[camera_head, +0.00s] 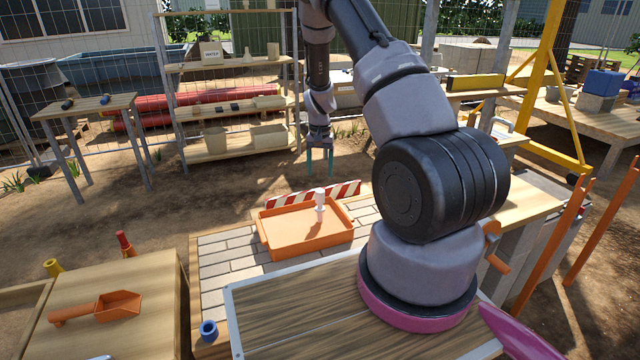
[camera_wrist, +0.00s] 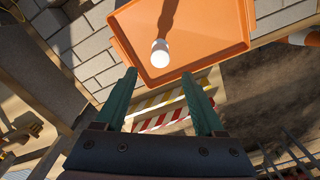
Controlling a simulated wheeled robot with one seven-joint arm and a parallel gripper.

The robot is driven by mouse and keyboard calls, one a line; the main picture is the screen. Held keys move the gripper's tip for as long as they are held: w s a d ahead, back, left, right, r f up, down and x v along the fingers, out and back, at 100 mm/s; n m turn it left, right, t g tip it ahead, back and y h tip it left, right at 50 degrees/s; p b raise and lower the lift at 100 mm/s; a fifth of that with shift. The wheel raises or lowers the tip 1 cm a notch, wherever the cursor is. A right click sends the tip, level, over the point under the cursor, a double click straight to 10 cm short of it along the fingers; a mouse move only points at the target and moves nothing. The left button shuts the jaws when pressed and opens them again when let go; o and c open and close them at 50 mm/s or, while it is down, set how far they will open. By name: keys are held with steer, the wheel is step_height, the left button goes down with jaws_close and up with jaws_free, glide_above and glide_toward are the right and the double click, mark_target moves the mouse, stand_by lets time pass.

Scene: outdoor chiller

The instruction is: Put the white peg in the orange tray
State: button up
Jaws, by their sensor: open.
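The white peg (camera_head: 320,205) stands upright inside the orange tray (camera_head: 290,247), toward its far right side. In the wrist view the peg (camera_wrist: 160,52) is seen from above, apart from the tray walls, with a dark shadow across the floor of the tray (camera_wrist: 215,25). My gripper (camera_head: 320,172) is open and empty, above and beyond the tray's far edge. In the wrist view its two green fingers (camera_wrist: 160,78) are spread apart, with nothing between them but the view of the tray rim and striped board below.
A red-and-white striped board (camera_head: 342,190) stands behind the tray. The tray rests on a paved brick surface (camera_head: 225,268). Shelves (camera_head: 225,110) stand farther back.

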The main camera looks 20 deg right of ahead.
steer(key=s+a+r+t+y, duration=0.1)
steer(key=s+a+r, duration=0.15)
steer(key=r, duration=0.65)
steer(key=s+a+r+t, duration=0.1)
steer(key=s+r, duration=0.2)
steer(key=r, duration=0.6)
steer(key=s+a+r+t+y, duration=0.1)
steer(key=s+a+r, duration=0.15)
steer(key=r, duration=0.75)
steer(key=s+a+r+t, duration=0.1)
steer(key=s+r, duration=0.3)
steer(key=s, duration=0.4)
steer(key=s+a+r+n+t, duration=0.1)
steer(key=s+r, duration=0.3)
steer(key=s, duration=0.3)
steer(key=s+a+r+n+t, duration=0.1)
steer(key=s+a+r+t, duration=0.1)
steer(key=s+r, duration=0.3)
steer(key=s, duration=0.3)
steer(key=shift+s, duration=0.3)
steer(key=shift+s+a, duration=0.1)
